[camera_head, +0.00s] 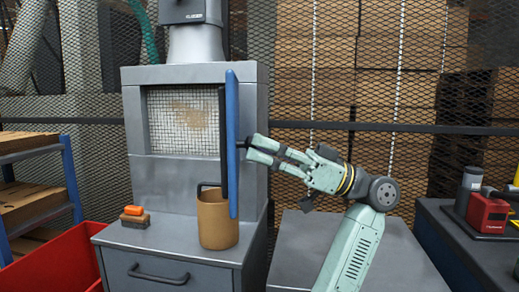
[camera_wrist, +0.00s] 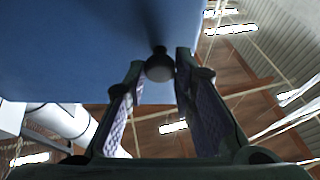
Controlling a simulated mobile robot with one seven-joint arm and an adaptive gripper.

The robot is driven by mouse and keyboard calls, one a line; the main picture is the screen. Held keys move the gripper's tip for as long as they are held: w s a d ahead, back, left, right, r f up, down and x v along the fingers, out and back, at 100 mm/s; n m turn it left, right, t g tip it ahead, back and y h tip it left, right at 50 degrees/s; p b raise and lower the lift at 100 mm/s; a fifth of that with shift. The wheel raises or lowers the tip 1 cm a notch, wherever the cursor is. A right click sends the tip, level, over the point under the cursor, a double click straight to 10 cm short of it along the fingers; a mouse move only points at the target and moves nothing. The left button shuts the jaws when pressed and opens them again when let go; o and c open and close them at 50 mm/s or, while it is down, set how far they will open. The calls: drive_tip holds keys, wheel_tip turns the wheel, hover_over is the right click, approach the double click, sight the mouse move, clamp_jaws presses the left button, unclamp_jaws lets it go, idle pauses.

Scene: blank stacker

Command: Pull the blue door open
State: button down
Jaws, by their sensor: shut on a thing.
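The blue door (camera_head: 231,145) of the grey machine (camera_head: 180,180) stands out from the front, seen nearly edge-on at the right of the opening. Behind it the square opening with a wire grid (camera_head: 180,122) is uncovered. My gripper (camera_head: 247,147) reaches in from the right at mid-height of the door. In the wrist view the door's blue face (camera_wrist: 80,50) fills the upper left, and a round black knob (camera_wrist: 160,68) sits between my fingertips. My gripper is shut on the knob.
A tan mug (camera_head: 217,222) and an orange-topped brush (camera_head: 135,217) stand on the ledge below the door. A red bin (camera_head: 55,262) is at the lower left. A grey cabinet (camera_head: 300,240) stands under my arm, and a dark bench with a red device (camera_head: 487,213) at right.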

drive_tip(key=c, duration=1.3)
unclamp_jaws()
drive_tip(key=shift+c, duration=0.2)
drive_tip(key=v, duration=1.2)
drive_tip(key=shift+r, duration=0.15)
